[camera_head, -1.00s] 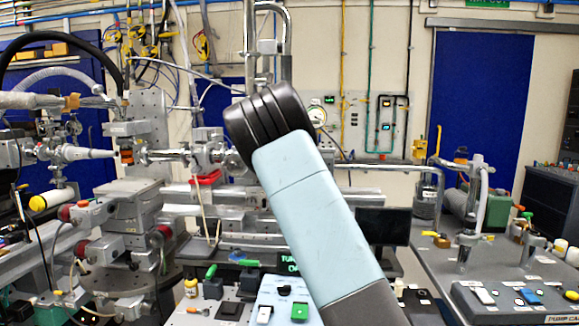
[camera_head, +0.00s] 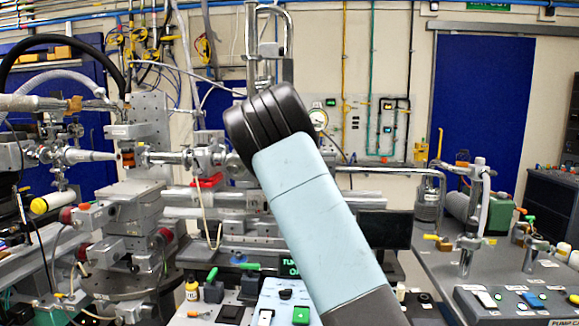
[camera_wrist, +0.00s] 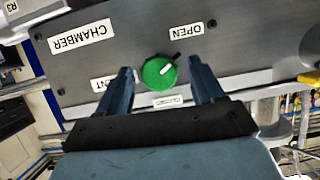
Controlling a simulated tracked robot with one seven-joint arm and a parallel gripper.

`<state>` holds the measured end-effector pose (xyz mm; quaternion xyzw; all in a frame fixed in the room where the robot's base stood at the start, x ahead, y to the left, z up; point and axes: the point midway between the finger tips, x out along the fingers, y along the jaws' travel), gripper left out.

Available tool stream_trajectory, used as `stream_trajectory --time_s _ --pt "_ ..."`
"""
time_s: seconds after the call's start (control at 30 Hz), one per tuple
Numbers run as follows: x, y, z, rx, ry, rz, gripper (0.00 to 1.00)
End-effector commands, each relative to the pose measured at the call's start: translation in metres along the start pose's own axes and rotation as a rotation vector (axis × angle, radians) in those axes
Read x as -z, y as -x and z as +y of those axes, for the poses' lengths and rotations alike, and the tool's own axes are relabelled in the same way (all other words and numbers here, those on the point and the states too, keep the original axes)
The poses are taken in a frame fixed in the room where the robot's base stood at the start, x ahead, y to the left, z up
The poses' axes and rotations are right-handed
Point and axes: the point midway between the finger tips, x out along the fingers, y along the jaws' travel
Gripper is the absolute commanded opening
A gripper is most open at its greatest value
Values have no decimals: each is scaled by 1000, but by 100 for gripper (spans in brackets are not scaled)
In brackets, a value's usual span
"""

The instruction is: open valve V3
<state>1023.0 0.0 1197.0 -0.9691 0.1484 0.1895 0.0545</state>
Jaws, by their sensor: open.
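In the wrist view a round green knob (camera_wrist: 159,73) with a white mark sits on a dark grey panel (camera_wrist: 130,40). The picture shows the panel upside down. An OPEN label (camera_wrist: 186,31) is above the knob at the right, and a small label (camera_wrist: 167,101), hard to read, is just below it. My gripper (camera_wrist: 160,78) is open, one finger on each side of the knob. I cannot tell whether the fingers touch it. I read no V3 mark. My arm stands in front in the head view, where neither my gripper nor this knob shows.
A CHAMBER label (camera_wrist: 83,37) is left of the knob. The left finger partly covers another label (camera_wrist: 115,82). In the head view, beamline hardware fills the left, a dark monitor (camera_head: 385,230) stands behind my arm, and a bench (camera_head: 415,262) with levers and switches is at the right.

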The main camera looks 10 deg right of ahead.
Motion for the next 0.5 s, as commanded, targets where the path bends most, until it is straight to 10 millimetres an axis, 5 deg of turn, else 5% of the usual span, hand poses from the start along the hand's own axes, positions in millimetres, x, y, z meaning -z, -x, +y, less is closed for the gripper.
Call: stream_trajectory --time_s 0.5 --pt "-1 63 -2 2 1 -1 67"
